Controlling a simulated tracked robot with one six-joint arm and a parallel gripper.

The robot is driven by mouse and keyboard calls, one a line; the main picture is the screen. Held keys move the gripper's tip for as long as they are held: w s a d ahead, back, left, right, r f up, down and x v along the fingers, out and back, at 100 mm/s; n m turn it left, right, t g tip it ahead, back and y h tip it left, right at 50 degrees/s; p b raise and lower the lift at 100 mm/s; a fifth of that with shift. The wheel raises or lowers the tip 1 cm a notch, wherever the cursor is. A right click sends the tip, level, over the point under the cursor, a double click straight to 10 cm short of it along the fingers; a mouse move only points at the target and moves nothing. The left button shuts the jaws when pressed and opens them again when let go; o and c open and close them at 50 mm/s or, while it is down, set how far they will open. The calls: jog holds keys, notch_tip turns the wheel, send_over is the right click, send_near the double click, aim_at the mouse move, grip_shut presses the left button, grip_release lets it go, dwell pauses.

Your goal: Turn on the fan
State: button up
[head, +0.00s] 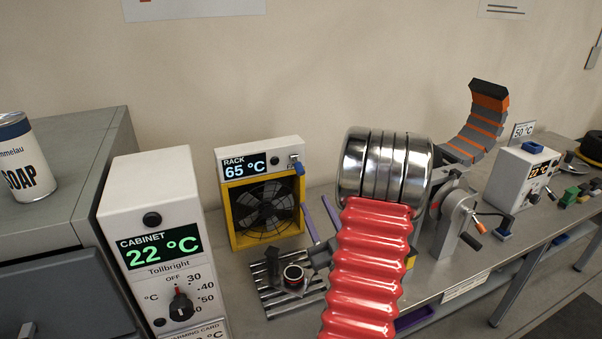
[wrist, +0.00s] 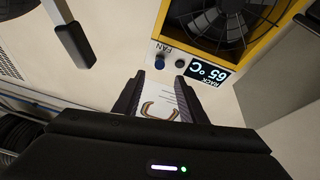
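The fan (head: 265,208) has a yellow frame and dark guard, and stands against the wall under a white panel reading RACK 65 °C. A blue switch (head: 298,168) sits at the panel's right end. In the wrist view the fan is upside down at the top, with the blue switch (wrist: 158,62) beside the word FAN and a black knob to its right. In the head view my arm hides most of the gripper.
A white cabinet controller (head: 150,240) reading 22 °C stands left of the fan, and a soap can (head: 24,158) is on the grey cabinet. A slatted rack (head: 290,296) lies in front of the fan. A crank device (head: 458,225) and another white controller (head: 520,178) stand to the right.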

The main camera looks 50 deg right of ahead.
aim_at(301, 172)
jog(key=x, duration=1.2)
jog(key=shift+w+d+r, duration=0.2)
jog(key=shift+w+d, duration=0.05)
jog(key=shift+w, duration=0.05)
grip_shut()
